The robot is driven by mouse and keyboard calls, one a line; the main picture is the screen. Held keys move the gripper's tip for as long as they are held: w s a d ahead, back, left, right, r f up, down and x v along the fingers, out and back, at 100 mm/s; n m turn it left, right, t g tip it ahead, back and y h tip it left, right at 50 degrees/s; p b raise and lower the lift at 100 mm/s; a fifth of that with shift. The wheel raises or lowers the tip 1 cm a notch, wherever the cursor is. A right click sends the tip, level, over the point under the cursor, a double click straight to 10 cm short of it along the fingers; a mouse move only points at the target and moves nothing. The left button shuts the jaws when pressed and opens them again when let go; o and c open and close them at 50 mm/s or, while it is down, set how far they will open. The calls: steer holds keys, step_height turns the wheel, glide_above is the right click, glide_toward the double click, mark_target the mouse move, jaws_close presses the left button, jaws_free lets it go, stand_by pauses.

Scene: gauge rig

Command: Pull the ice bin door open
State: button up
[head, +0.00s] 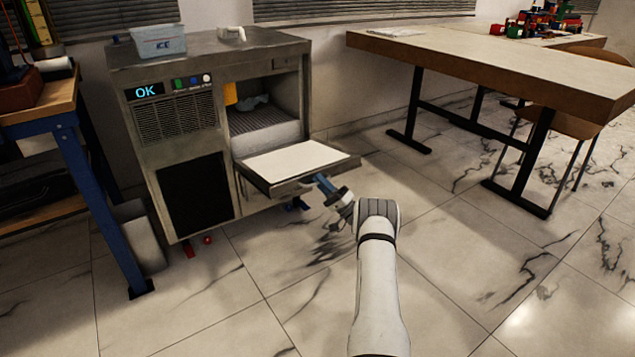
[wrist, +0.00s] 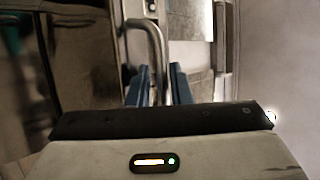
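The ice bin door (head: 295,160) is swung down from the front of the ice machine (head: 180,140). It lies roughly level, with its pale inner panel facing up, and the bin opening (head: 262,125) behind it is exposed. My gripper (head: 322,187) is at the door's outer edge in the head view, reaching from the lower right. In the wrist view, the curved metal door handle (wrist: 157,42) runs down between my gripper's two blue fingers (wrist: 159,87). The fingers look closed around the handle. The handle is hidden in the head view.
A tub marked ICE (head: 158,42) stands on the machine, whose display reads OK. A blue-legged bench (head: 75,160) is close on the left. A long table (head: 500,65) and a chair stand on the right. Floor in front is mostly clear.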

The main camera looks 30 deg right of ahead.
steer(key=p+v, duration=0.1)
steer(key=v, duration=0.6)
steer(key=shift+d+p, duration=0.2)
steer(key=shift+p, duration=0.2)
steer(key=shift+s, duration=0.1)
